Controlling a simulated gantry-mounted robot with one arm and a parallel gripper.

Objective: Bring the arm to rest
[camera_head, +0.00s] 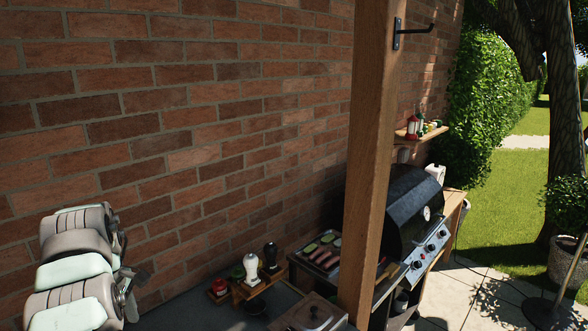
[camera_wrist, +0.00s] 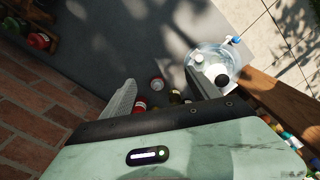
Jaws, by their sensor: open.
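My gripper (camera_wrist: 160,80) shows in the wrist view with its two grey fingers spread apart. Nothing is held between them. Beyond the fingers lies a dark grey tabletop (camera_wrist: 125,35). A red item (camera_wrist: 140,105), a small red-and-white item (camera_wrist: 157,84) and a dark bottle (camera_wrist: 175,97) appear below or between the fingers; contact cannot be judged. My mint-green arm fills the lower left of the head view, close to the brick wall, and the gripper's fingers cannot be made out there.
A clear tub (camera_wrist: 228,62) with bottles stands right of the fingers. A wooden post (camera_head: 370,150) rises before the black grill (camera_head: 408,200). The brick wall (camera_head: 190,130) runs behind my arm.

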